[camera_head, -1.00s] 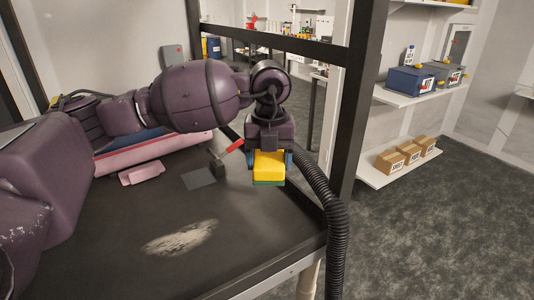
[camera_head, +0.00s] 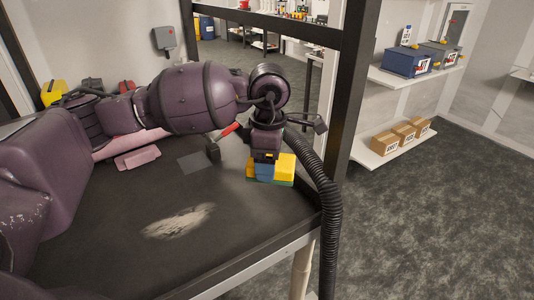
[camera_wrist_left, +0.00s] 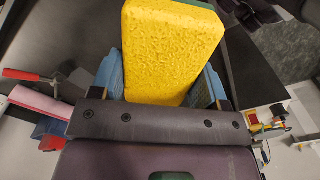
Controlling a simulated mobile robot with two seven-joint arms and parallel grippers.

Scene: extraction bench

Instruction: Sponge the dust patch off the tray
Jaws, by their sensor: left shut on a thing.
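The dust patch (camera_head: 178,221) is a pale, smeared streak on the dark tray (camera_head: 110,240), towards its front middle. My left gripper (camera_head: 265,172) is shut on a yellow sponge (camera_head: 285,168) with a green underside, near the tray's right edge. The sponge is behind and to the right of the patch, apart from it. I cannot tell whether it touches the tray surface. In the left wrist view the sponge (camera_wrist_left: 172,50) sits between the blue fingers. My right gripper is not in view.
A grey square (camera_head: 199,162), a pink block (camera_head: 138,158) and a red-handled tool (camera_head: 213,148) lie at the tray's back. A black corrugated hose (camera_head: 331,205) runs past its right edge, beside a dark frame post (camera_head: 357,90). The tray around the patch is clear.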

